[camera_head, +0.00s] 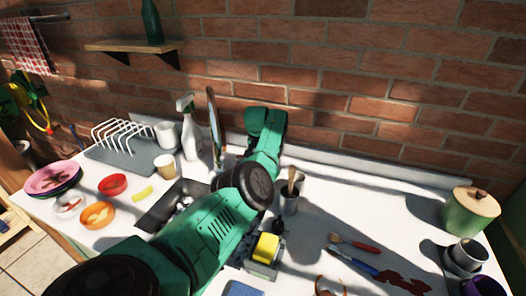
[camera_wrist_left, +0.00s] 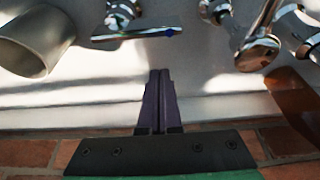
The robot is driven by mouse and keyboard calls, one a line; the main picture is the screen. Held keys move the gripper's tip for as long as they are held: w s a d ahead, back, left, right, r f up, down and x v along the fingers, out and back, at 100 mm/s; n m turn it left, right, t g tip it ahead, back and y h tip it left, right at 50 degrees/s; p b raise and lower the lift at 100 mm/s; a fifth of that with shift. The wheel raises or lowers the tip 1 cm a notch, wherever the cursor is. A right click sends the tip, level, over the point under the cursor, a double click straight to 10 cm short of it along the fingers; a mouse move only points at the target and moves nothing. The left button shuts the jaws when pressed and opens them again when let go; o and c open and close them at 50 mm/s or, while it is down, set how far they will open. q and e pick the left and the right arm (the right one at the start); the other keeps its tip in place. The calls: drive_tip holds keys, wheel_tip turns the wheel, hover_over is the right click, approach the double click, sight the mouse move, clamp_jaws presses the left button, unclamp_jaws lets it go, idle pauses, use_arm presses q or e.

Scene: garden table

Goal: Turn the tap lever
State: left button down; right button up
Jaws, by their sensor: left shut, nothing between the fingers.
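A chrome tap lever (camera_wrist_left: 135,36) with a blue mark at its end shows at the top of the left wrist view. The chrome tap body and spout (camera_wrist_left: 258,50) stand to its right, with another chrome part (camera_wrist_left: 306,40) at the right edge. My left gripper (camera_wrist_left: 160,72) is shut and empty. Its fingertips lie just below the lever in that view, on the brick wall side, with white surface showing between. In the head view my green left arm covers the left gripper and the lever. My right gripper is not in view.
A metal cup (camera_wrist_left: 32,42) stands near the lever; a brown panel (camera_wrist_left: 294,98) is at the right. In the head view, the sink (camera_head: 166,210), an upright thin panel (camera_head: 213,125), a spray bottle (camera_head: 189,135) and a utensil cup (camera_head: 289,203) surround the arm. The brick wall is close behind.

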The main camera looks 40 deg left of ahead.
use_arm(q)
drive_tip(key=s+p, duration=0.1)
drive_tip(key=s+d+p, duration=0.1)
drive_tip(key=p, duration=0.1)
drive_tip(key=shift+r, duration=0.35)
drive_tip(key=shift+s+d+f+p, duration=0.1)
drive_tip(key=shift+s+d+p, duration=0.1)
drive_tip(key=shift+s+p, duration=0.45)
drive_tip(key=shift+s+f, duration=0.2)
drive_tip(key=shift+s, duration=0.15)
drive_tip(key=shift+d, duration=0.1)
drive_tip(key=shift+w, duration=0.1)
